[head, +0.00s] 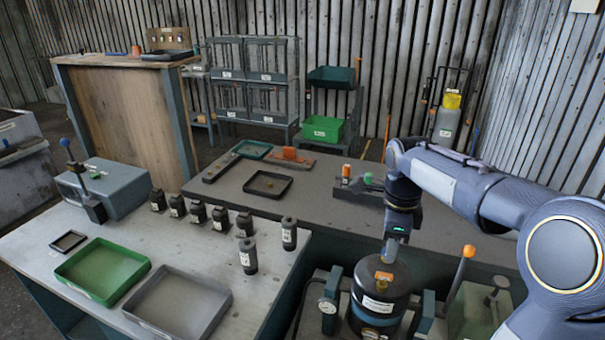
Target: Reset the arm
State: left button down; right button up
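My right arm comes in from the right, and its gripper (389,252) points down just above the top of a dark cylindrical housing (375,305). The fingertips are small and dark here, so I cannot tell whether they are open or shut, or whether they touch the housing. The housing stands upright with a white label on its side and a small orange-brown spot on its top. My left gripper is not in the head view.
The light table at left holds a green tray (103,297), a grey tray (160,330), several dark bottles and a grey-blue box (105,184). The grey bench (330,205) has free room.

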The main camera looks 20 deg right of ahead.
jog(key=s+a+f+n+t+y, duration=0.1)
jog(key=s+a+n+t+y, duration=0.1)
jog(key=s+a+n, duration=0.5)
jog(key=s+a+f+n+t+y, duration=0.1)
jog(key=s+a+f+n+t, duration=0.1)
jog(key=s+a+n, duration=0.5)
jog(key=s+n+t, duration=0.1)
jog(key=s+n, duration=0.3)
jog(key=n, duration=0.5)
jog(key=shift+s+a+f+n+t+y, duration=0.25)
jog(key=shift+a+f+n+t+y, duration=0.05)
jog(key=shift+a+y, duration=0.1)
jog(key=shift+s+d, duration=0.1)
